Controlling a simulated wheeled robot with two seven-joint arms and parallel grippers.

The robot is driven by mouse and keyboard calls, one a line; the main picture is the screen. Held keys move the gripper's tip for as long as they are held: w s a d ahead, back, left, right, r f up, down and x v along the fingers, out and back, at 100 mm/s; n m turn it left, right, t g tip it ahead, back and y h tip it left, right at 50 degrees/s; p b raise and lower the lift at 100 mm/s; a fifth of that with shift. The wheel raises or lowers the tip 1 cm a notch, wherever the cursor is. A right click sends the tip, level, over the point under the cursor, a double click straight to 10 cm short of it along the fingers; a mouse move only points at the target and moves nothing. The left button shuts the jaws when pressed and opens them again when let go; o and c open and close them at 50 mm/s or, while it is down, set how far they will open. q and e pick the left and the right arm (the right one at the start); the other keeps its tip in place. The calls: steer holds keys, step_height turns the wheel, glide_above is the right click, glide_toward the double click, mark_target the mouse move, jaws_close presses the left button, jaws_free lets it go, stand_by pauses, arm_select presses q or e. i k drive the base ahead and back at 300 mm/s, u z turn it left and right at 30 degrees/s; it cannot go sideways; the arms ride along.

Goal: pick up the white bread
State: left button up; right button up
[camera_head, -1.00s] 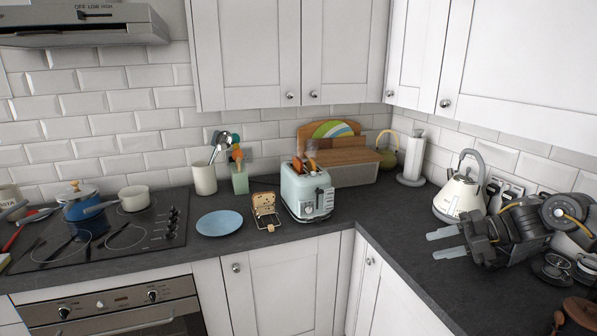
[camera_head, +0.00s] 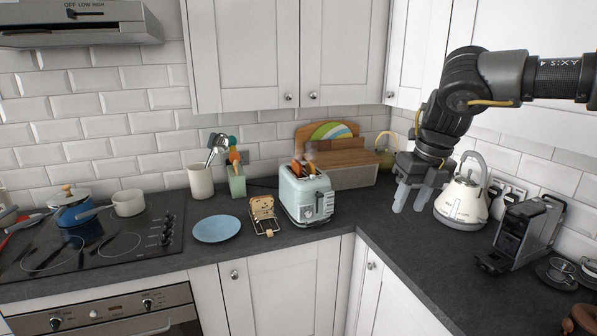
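A pale slice of bread with dark spots (camera_head: 263,207) stands tilted in a small wire holder on the worktop, between the blue plate and the toaster. Browned slices (camera_head: 304,169) stick up from the slots of the pale mint toaster (camera_head: 307,196), with steam above them. I cannot tell for certain which slice is the white bread. My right gripper (camera_head: 412,197) points down above the worktop, right of the toaster and beside the kettle. Its fingers are apart with nothing between them. My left gripper is not in view.
A blue plate (camera_head: 217,228) lies left of the bread. A white kettle (camera_head: 462,203) stands close to my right gripper, with a coffee machine (camera_head: 521,233) further right. A bread bin (camera_head: 352,176) stands behind the toaster.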

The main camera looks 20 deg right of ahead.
mark_target(297, 168)
steer(key=u, duration=0.05)
steer(key=i, duration=1.9)
